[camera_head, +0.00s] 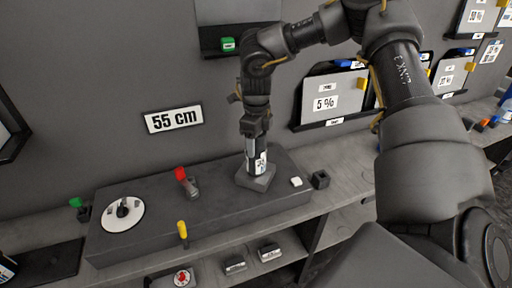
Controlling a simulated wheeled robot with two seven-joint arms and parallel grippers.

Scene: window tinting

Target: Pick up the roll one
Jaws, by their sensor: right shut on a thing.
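The roll (257,158) is a short dark cylinder with a white label on its side. It stands upright at the right part of the dark raised block, on or just above a small grey square base (257,179). I cannot tell whether it touches the base. My right gripper (254,133) comes down from above and is shut on the roll's upper end, which its fingers hide. My left gripper is out of view.
The dark block (140,246) on the shelf also bears a white disc (133,218), a red-topped piece (181,174), a yellow-topped piece (183,231) and a white cube (296,181). A "55 cm" sign (173,118) and a "5 %" panel (325,102) are on the wall behind.

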